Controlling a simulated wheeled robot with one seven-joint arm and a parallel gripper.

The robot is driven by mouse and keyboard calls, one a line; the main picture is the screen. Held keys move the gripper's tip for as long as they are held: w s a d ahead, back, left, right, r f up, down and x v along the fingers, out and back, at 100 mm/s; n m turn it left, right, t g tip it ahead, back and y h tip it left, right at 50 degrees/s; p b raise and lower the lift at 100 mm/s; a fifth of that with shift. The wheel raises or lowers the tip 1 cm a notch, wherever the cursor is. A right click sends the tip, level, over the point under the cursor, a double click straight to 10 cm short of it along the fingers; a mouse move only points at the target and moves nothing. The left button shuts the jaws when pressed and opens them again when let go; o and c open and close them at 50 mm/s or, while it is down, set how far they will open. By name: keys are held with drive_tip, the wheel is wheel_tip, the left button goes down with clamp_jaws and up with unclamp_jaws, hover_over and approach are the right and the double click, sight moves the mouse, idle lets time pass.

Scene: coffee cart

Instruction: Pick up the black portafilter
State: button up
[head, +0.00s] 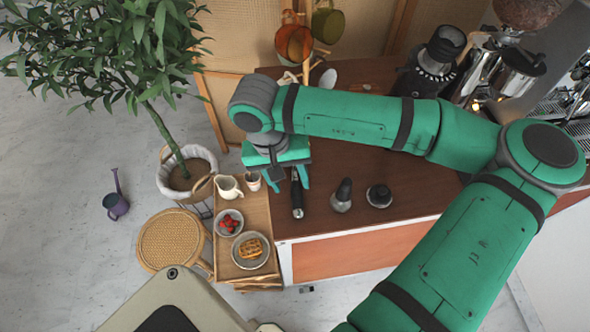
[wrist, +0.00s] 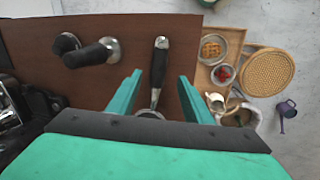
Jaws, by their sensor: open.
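The black portafilter (head: 297,197) lies on the brown counter near its left end, its handle toward the front edge. In the wrist view its black handle (wrist: 158,66) points away from me, between and beyond my fingertips. Its metal end is partly hidden by my gripper's body. My green gripper (head: 279,177) is over the counter's left end, open and empty. In the wrist view my gripper (wrist: 157,82) has a finger on each side of the portafilter, with clear gaps. I cannot tell the exact height between the fingers and the portafilter.
Two dark-handled metal tools, a tamper (head: 342,195) and a shorter one (head: 379,195), stand to the right on the counter. A wooden tray (head: 228,262) with a waffle bowl, berries and a white pitcher (head: 228,187) is at the left. A grinder (head: 432,65) stands behind.

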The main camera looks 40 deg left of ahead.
sight(296, 192)
drive_tip(key=shift+w+d+f, duration=0.1)
drive_tip(key=shift+d+f, duration=0.1)
drive_tip(key=shift+f, duration=0.65)
drive_tip(key=shift+w+d+f, duration=0.15)
drive_tip(key=shift+f, duration=0.7)
drive_tip(key=shift+w+d+f, duration=0.1)
drive_tip(key=shift+d+f, duration=0.1)
drive_tip(key=shift+f, duration=0.65)
drive_tip(key=shift+c, duration=0.7)
clamp_jaws()
drive_tip(key=shift+r, duration=0.1)
